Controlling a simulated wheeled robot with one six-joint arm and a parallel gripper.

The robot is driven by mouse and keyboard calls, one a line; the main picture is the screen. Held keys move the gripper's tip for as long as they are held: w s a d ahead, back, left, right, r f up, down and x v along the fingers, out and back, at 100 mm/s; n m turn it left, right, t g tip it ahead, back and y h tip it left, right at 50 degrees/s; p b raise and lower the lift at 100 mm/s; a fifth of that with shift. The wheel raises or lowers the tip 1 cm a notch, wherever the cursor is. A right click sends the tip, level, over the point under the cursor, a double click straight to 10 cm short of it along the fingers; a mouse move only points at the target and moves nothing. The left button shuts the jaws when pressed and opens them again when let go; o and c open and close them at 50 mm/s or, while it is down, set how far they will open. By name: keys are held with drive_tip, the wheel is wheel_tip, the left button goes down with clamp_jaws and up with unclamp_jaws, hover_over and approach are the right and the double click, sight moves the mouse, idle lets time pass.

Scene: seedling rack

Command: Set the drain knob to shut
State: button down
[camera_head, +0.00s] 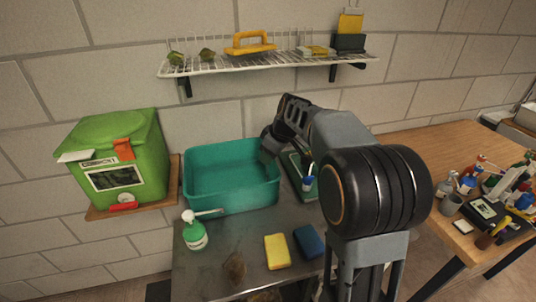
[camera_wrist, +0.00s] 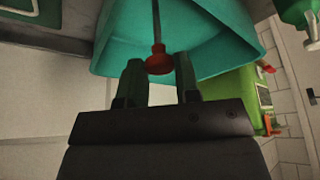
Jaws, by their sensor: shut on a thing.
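I cannot read the knob's setting.
A green compost bin (camera_head: 145,150) sits on a wooden shelf at left. A soap bottle (camera_head: 194,232), a yellow sponge (camera_head: 276,251) and a blue sponge (camera_head: 309,242) lie near the basin. A wire rack (camera_head: 215,66) hangs above. A cluttered wooden table (camera_head: 425,150) stands at right.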

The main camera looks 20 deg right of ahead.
wheel_tip(320, 180, down, 3)
drive_tip(key=shift+b, duration=0.8)
drive_tip(key=shift+r, duration=0.1)
drive_tip(key=c, duration=0.8)
unclamp_jaws()
drive_tip(key=shift+d+r, duration=0.15)
drive_tip(key=shift+r, duration=0.35)
drive_tip(key=v, duration=1.2)
drive_tip(key=shift+s+r+p, duration=0.2)
drive_tip(key=shift+r+p, duration=0.15)
drive_tip(key=shift+p, duration=0.1)
